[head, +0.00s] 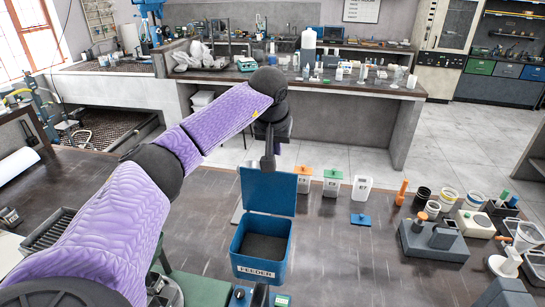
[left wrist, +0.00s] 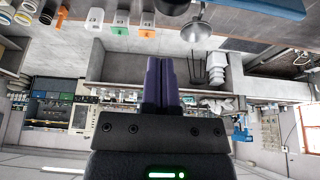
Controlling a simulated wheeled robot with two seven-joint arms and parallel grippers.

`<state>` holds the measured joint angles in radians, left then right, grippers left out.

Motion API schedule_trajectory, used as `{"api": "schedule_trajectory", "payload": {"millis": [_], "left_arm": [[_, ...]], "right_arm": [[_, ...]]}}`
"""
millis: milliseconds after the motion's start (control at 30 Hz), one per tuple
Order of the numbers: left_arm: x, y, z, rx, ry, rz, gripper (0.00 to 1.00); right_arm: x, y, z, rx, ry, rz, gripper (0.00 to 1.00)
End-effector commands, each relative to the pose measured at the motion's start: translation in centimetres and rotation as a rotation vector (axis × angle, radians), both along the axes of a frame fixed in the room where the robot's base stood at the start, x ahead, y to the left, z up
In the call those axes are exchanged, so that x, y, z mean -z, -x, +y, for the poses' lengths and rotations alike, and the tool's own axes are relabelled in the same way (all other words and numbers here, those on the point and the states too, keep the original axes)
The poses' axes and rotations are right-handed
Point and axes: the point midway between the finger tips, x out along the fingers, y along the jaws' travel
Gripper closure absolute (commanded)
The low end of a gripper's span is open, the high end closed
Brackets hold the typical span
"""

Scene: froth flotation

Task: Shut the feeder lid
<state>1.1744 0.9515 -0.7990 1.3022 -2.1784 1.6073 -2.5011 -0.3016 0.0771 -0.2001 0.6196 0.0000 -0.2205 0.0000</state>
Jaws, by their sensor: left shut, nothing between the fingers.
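The blue feeder (head: 262,268) is an open-topped box with a "FEEDER" label on its front, standing on the dark bench and holding dark grey material. Its blue lid (head: 268,192) stands up, open, at the box's back edge. My left gripper (head: 268,163) points down at the middle of the lid's top edge; I cannot tell whether it touches. In the left wrist view its fingers (left wrist: 162,83) are together and empty, and a blue edge, apparently the lid (left wrist: 270,9), shows at top right. My right gripper is not in view.
White containers with orange (head: 304,172) and green (head: 333,172) lids stand behind and right of the feeder. A small blue lid (head: 361,219) lies on the bench at right. A grey block device (head: 434,241) stands further right. The bench just right of the feeder is clear.

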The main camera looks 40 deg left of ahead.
Motion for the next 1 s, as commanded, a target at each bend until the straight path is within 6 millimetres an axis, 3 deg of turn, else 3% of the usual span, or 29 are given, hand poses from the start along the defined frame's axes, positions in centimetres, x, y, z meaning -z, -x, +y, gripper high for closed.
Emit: {"api": "schedule_trajectory", "payload": {"millis": [67, 200, 400, 1000], "left_arm": [[1.1, -0.1, 0.1, 0.001, -0.001, 0.002, 1.00], [1.0, 1.9, -0.9, 0.002, -0.002, 0.001, 1.00], [1.2, 3.1, -1.7, 0.001, 0.000, 0.000, 1.00], [1.2, 3.3, -1.6, 0.002, -0.023, -0.047, 1.00]], "right_arm": [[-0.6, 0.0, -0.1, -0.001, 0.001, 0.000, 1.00], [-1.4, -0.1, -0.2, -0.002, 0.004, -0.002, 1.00], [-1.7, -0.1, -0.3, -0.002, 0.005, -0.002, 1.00], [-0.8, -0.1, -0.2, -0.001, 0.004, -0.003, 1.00]]}}
